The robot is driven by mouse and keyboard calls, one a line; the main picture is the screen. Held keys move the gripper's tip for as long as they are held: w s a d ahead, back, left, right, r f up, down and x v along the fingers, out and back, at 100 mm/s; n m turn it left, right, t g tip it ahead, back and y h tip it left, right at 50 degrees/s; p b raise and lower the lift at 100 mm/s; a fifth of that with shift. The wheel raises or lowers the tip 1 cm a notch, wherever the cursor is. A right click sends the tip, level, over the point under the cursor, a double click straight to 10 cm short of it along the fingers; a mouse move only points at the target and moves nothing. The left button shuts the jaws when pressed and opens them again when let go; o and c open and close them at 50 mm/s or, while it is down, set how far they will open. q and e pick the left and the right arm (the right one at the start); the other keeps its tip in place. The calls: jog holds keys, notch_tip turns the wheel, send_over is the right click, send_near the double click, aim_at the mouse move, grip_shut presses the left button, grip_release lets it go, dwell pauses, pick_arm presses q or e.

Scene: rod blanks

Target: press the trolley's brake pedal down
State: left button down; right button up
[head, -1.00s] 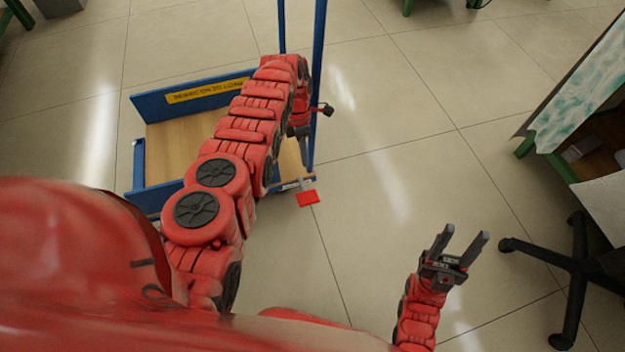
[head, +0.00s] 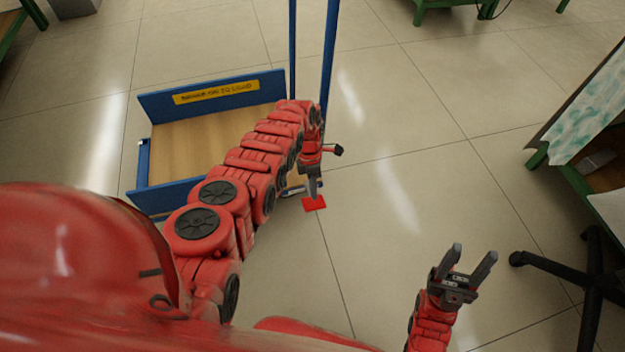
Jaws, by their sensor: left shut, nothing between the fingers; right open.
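The trolley (head: 190,150) has a wooden deck, blue frame panels and tall blue posts, and stands left of centre in the head view. Its red brake pedal (head: 315,204) sticks out at the near right corner, low over the floor. My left gripper (head: 312,192) is shut and empty, fingers pointing down, with its tips overlapping the pedal's far edge in the picture. I cannot tell whether they touch it. My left arm hides part of the deck and the near right corner. My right gripper (head: 474,262) is open and empty, well to the right of the trolley.
A black chair base (head: 575,268) stands at the right, beside a green-framed bench (head: 560,165). Another green bench (head: 450,10) is at the back. The tiled floor between trolley and chair is clear.

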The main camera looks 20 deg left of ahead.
pick_arm(q)
jog(key=shift+b+x, duration=0.3)
jog(key=shift+x, duration=0.9)
jog(key=shift+r, duration=0.1)
